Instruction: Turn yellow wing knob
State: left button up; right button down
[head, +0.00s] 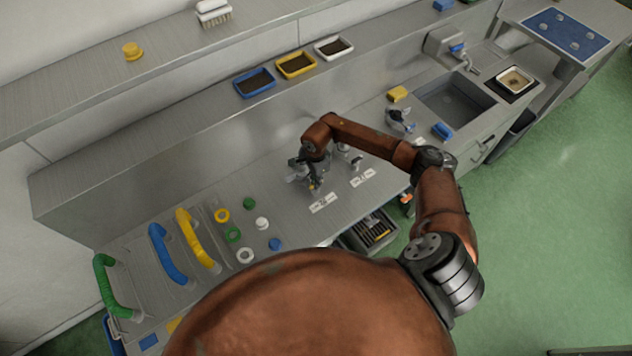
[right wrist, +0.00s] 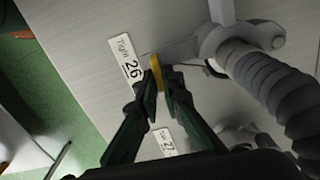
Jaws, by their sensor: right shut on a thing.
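The yellow wing knob (right wrist: 156,72) shows edge-on in the right wrist view, at the side of a grey metal valve fitting (right wrist: 212,40). My right gripper (right wrist: 160,82) is shut on the knob, with one dark green finger on each side of it. In the head view my right gripper (head: 313,183) is at the fitting on the steel counter, and the knob is mostly hidden there. A white label (right wrist: 126,60) reading "Tight 26" lies beside the knob. My left gripper is not in view.
A ribbed grey hose (right wrist: 275,88) runs close to the right of the fingers. A second label (right wrist: 165,143) lies nearby. In the head view another valve (head: 400,120) and a sink (head: 455,103) stand to the right. Coloured handles (head: 168,256) and loose caps (head: 233,234) are at the left.

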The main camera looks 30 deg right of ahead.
jog(key=m+b, duration=0.2)
jog(key=m, duration=0.1)
jog(key=shift+f+m, duration=0.1)
jog(key=shift+m, duration=0.3)
jog(key=m+b, duration=0.1)
jog(key=m, duration=0.2)
jog(key=shift+m+b, duration=0.4)
jog(key=m+b, duration=0.1)
jog(key=m, duration=0.3)
jog(key=m+b, duration=0.1)
jog(key=m, duration=0.8)
jog(key=shift+m, duration=0.3)
jog(key=m, duration=0.5)
jog(key=shift+r, duration=0.2)
jog(key=m, duration=0.4)
jog(key=shift+m+p, duration=0.85)
jog(key=shift+m, duration=1.55)
